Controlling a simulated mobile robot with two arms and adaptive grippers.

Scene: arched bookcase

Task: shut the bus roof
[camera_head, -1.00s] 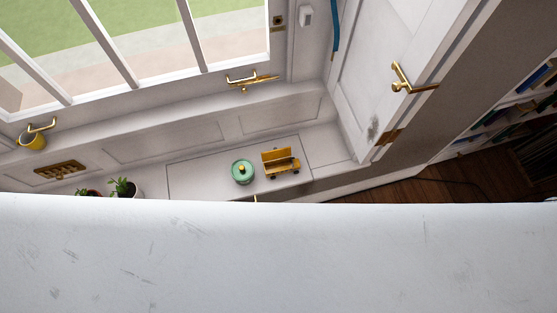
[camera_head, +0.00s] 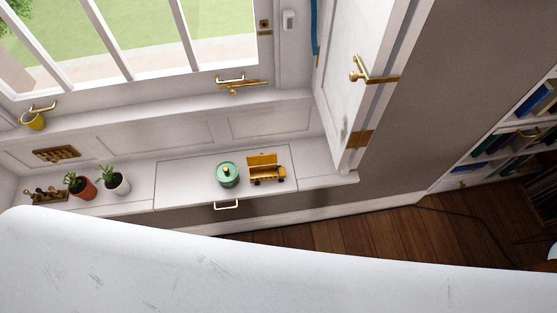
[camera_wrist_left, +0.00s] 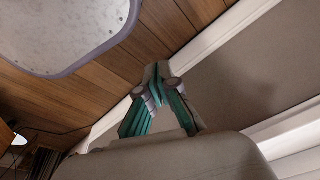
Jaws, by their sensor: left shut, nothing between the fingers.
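The yellow toy bus (camera_head: 267,175) stands on the white window-seat ledge in the head view. Its roof (camera_head: 262,160) is raised, standing up along the far side, so the bus is open on top. My left gripper (camera_wrist_left: 158,88) shows only in the left wrist view. Its fingers are shut and empty, above the wooden floor and the base of a wall, well apart from the bus, which that view does not show. My right gripper is in no view.
A green lidded pot (camera_head: 227,176) stands just left of the bus. Potted plants (camera_head: 80,185) and a small brass-coloured object (camera_head: 45,195) are farther left on the ledge. A white door with a gold handle (camera_head: 360,72) stands to the right. A drawer handle (camera_head: 226,205) is below the pot.

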